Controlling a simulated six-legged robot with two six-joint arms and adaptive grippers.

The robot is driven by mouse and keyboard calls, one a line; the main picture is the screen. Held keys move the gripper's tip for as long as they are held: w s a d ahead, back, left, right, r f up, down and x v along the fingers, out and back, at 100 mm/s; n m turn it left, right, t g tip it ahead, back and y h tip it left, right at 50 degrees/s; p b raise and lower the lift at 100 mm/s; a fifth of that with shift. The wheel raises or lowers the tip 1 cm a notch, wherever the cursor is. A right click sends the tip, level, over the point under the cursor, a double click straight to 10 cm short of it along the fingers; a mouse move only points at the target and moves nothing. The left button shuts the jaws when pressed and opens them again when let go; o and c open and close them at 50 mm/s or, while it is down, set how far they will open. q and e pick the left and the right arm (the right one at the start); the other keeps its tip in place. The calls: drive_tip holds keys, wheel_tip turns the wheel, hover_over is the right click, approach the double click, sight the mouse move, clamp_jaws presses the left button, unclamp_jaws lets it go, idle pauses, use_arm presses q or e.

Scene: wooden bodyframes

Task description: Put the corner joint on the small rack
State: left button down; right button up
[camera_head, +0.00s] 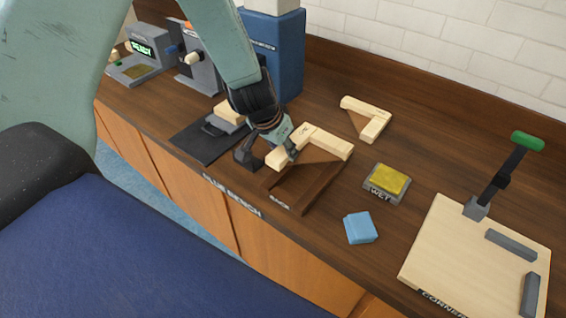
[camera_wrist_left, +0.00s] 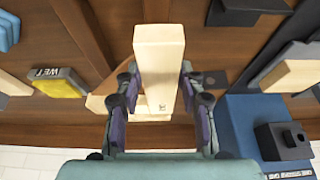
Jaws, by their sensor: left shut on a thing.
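My left gripper (camera_head: 270,152) is shut on a pale wooden L-shaped corner joint (camera_head: 325,142). The joint is over the small dark-brown wooden rack (camera_head: 310,193), which has a label on its front. I cannot tell whether the joint rests on the rack or hangs just above it. In the left wrist view, one pale bar of the joint (camera_wrist_left: 160,60) is between the two fingers (camera_wrist_left: 160,110), with brown rack parts (camera_wrist_left: 88,30) beside it. My right gripper is in neither view.
Another wooden corner piece (camera_head: 372,125) lies behind the rack. A yellow sponge on a tray marked WET (camera_head: 388,181) and a blue cloth (camera_head: 360,228) lie to the right. A corner jig board (camera_head: 445,245) with a green-handled clamp stands far right. A blue machine (camera_head: 283,50) stands behind.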

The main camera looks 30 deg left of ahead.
use_arm(q)
drive_tip(key=shift+s+f+b, duration=0.2)
drive_tip(key=shift+f+b, duration=0.4)
drive_tip(key=shift+b, duration=0.05)
drive_tip(key=shift+a+f+b, duration=0.25)
drive_tip(key=shift+f+b, duration=0.6)
drive_tip(key=shift+f, duration=0.1)
drive_tip(key=shift+w+f, duration=0.1)
drive_tip(key=shift+f, duration=0.15)
drive_tip(key=shift+w, duration=0.1)
drive_tip(key=shift+d+r, duration=0.15)
drive_tip(key=shift+d, duration=0.05)
drive_tip(key=shift+s, duration=0.2)
drive_tip(key=c, duration=1.1)
unclamp_jaws()
drive_tip(key=shift+a+f, duration=0.15)
drive_tip(key=shift+f, duration=0.05)
drive_tip(key=o, duration=0.3)
drive_tip(key=shift+w+f, duration=0.1)
drive_tip(key=shift+w, duration=0.05)
